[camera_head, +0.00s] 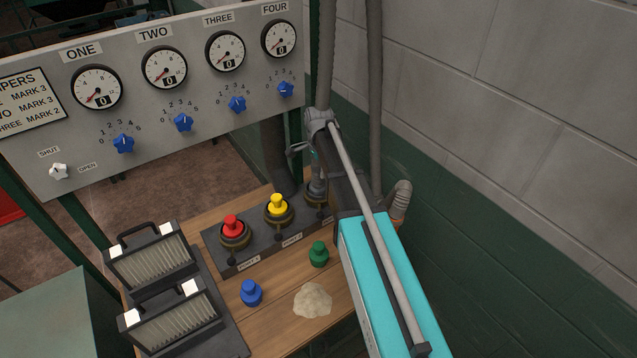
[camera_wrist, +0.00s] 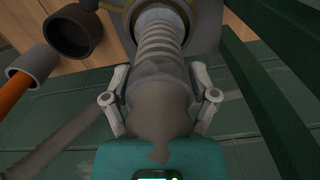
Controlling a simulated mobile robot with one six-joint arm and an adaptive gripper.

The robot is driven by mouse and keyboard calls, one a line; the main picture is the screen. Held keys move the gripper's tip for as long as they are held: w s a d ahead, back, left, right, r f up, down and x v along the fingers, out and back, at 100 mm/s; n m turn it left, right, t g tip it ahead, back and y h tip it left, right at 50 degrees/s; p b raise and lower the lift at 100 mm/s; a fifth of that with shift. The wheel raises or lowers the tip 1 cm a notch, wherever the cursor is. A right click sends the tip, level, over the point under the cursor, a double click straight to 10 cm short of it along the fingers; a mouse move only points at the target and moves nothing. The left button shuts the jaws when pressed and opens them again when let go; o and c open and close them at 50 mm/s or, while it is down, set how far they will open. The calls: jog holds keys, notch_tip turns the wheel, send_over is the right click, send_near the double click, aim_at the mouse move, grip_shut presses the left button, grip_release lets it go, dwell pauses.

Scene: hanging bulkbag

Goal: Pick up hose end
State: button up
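A grey ribbed hose end (camera_wrist: 160,55) stands in the third port of the dark port block, with a brass ring around its base. It also shows in the head view (camera_head: 317,188), partly covered by my arm. My gripper (camera_wrist: 160,85) is over it with one finger on each side. The fingers are spread about as wide as the hose's smooth grey section. I cannot tell whether they touch it. In the head view my gripper (camera_head: 310,152) is small and partly hidden behind the arm.
The port block (camera_head: 213,255) carries red (camera_head: 233,230) and yellow (camera_head: 278,207) plugs. Green (camera_head: 318,253) and blue (camera_head: 251,292) caps and a pale powder heap (camera_head: 312,300) lie on the wooden table. A ribbed grey elbow with an orange collar (camera_head: 398,207) is near the right wall. A gauge panel (camera_head: 185,130) stands left.

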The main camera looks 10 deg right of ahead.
jog(key=c, duration=0.8)
jog(key=shift+o, duration=0.2)
jog(key=shift+r, duration=0.1)
notch_tip(320, 180, up, 10)
jog(key=p, duration=1)
